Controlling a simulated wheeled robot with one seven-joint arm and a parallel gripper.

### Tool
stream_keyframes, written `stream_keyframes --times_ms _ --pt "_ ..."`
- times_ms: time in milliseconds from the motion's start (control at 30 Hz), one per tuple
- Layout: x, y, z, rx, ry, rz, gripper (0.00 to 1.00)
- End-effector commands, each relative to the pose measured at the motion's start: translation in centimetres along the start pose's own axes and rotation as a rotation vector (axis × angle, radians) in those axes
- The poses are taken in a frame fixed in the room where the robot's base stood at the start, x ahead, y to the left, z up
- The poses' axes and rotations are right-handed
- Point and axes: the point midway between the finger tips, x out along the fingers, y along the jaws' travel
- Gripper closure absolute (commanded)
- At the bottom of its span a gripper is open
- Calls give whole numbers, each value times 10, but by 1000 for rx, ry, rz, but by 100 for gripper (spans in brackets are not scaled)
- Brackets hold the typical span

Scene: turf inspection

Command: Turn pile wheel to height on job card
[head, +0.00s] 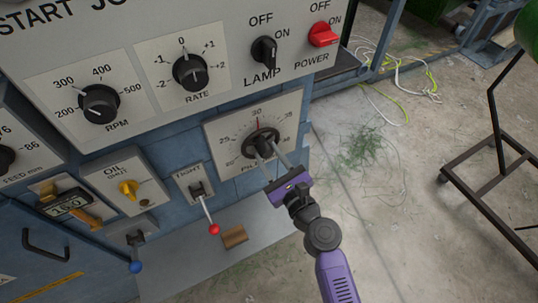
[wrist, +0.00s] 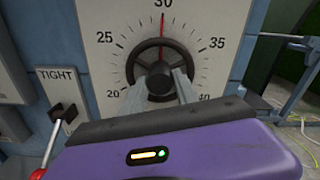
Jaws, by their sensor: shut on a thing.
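The pile wheel (head: 262,143) is a dark spoked handwheel on a white dial plate (head: 292,108) at the lower right of the machine front. Its scale runs from 20 to 40, and a red pointer stands at about 30 in the wrist view. My gripper (head: 267,153) reaches the wheel from the front, with its two fingers shut on it. In the wrist view the wheel (wrist: 143,52) shows between and above the grey fingers, which hide its lower part. No job card can be made out in either view.
Left of the dial are a red-knobbed lever (head: 214,229), marked TIGHT in the wrist view, a yellow switch (head: 128,188) and a blue-knobbed lever (head: 136,266). RPM (head: 100,103) and RATE (head: 190,71) knobs sit above. A wheeled stand (head: 470,195) is at right; floor between is mostly clear.

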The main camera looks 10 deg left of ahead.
Motion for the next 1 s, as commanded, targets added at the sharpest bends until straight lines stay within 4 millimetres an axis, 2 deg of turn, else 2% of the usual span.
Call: stream_keyframes --times_ms 367,1000 --pt "0 0 -3 -204 0 -1 100" --pt "0 1 -3 -809 0 0 100"
